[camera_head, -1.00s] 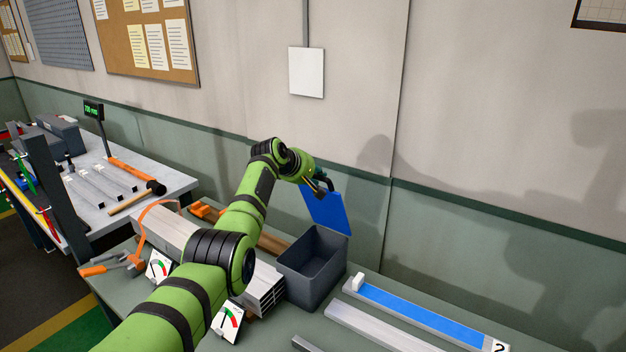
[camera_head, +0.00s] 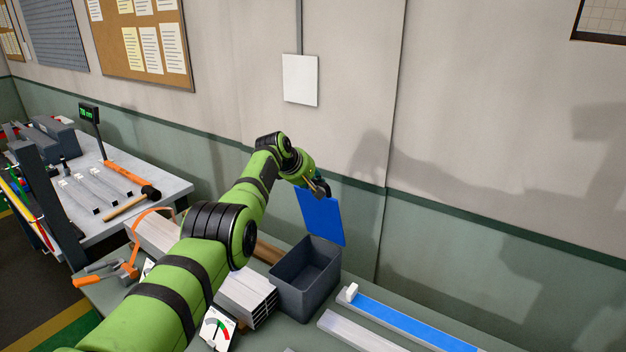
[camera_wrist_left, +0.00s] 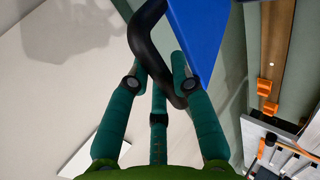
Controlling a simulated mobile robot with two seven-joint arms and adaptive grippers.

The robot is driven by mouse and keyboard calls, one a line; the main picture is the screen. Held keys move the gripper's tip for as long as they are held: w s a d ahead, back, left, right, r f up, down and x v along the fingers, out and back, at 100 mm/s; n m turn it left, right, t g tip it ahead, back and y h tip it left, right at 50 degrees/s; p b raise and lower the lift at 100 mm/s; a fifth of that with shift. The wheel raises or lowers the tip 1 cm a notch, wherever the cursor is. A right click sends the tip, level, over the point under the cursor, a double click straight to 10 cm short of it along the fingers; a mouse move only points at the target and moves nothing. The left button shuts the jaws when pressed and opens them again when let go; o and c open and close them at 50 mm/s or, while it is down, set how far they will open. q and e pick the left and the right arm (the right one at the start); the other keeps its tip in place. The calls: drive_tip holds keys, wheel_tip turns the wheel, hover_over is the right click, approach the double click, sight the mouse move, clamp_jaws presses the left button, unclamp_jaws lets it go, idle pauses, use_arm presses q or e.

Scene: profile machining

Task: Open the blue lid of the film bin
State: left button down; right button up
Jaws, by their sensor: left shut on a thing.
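The film bin (camera_head: 297,290) is a dark grey open box on the green bench, and its inside shows empty. Its blue lid (camera_head: 322,217) stands up, raised at the back of the bin. In the left wrist view the blue lid (camera_wrist_left: 203,30) has a black curved handle (camera_wrist_left: 146,45). My left gripper (camera_head: 322,188) is at the lid's upper edge. In the left wrist view its teal fingers (camera_wrist_left: 158,88) are around the handle, shut on it. My right gripper is not in view.
Metal profiles (camera_head: 246,297) and a gauge card (camera_head: 217,328) lie left of the bin. A blue-topped rail (camera_head: 405,318) lies to its right. The wall (camera_head: 350,240) is close behind the lid. A second table (camera_head: 150,188) with hammers stands at the left.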

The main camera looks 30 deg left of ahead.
use_arm(q)
drive_tip(key=c, duration=1.1)
unclamp_jaws()
drive_tip(key=shift+d+f, duration=0.15)
drive_tip(key=shift+f, duration=0.2)
drive_tip(key=shift+o, duration=0.3)
drive_tip(key=shift+r, duration=0.25)
drive_tip(key=shift+a+r, duration=0.1)
drive_tip(key=shift+a, duration=0.1)
drive_tip(key=shift+s+r, duration=0.3)
drive_tip(key=shift+r, duration=0.05)
drive_tip(key=v, duration=1)
drive_tip(key=shift+s, duration=0.35)
drive_tip(key=shift+r, duration=0.15)
